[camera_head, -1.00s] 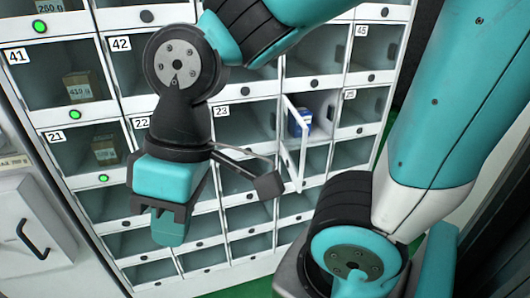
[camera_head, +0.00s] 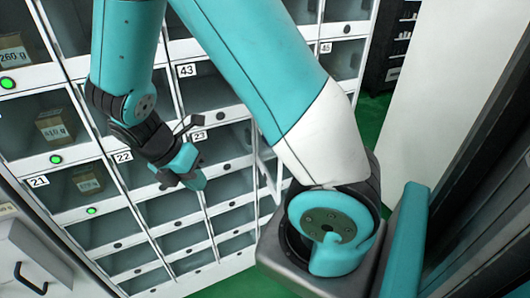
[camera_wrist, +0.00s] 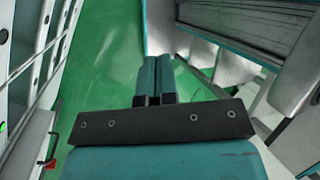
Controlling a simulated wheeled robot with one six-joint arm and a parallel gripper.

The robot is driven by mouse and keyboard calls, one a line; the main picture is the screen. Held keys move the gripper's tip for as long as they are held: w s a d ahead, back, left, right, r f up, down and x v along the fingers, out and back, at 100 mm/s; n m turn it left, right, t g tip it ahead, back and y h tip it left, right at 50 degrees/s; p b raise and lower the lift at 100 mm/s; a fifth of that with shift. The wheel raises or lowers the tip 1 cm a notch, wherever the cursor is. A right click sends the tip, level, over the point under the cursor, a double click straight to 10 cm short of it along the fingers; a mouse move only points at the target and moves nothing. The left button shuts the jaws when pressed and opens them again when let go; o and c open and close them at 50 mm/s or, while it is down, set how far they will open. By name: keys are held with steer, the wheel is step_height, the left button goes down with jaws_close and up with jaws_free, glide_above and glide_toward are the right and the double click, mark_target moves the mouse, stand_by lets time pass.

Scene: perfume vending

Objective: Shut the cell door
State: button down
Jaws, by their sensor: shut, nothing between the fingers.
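The open cell door (camera_head: 268,172) is a thin white-framed panel. In the head view it stands out from the cabinet, right of the column of cell 23, partly hidden behind my arm. Its cell and anything inside are covered by my arm. The door is not clear in the wrist view.
The white cabinet (camera_head: 100,159) holds rows of numbered cells, some with brown boxes (camera_head: 55,128). A grey panel with a black handle (camera_head: 30,280) is at lower left. A white wall (camera_head: 425,90) and green floor (camera_head: 372,125) lie to the right.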

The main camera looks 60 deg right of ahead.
steer(key=d+n+g+h+p, duration=0.2)
steer(key=d+n+h+p, duration=0.15)
steer(key=d+n, duration=0.35)
steer(key=p, duration=0.4)
glide_toward(274, 177)
steer(key=x, duration=0.5)
steer(key=shift+f, duration=0.45)
steer(key=shift+s+d+f, duration=0.15)
steer(key=shift+s+d, duration=0.2)
steer(key=shift+d, duration=0.1)
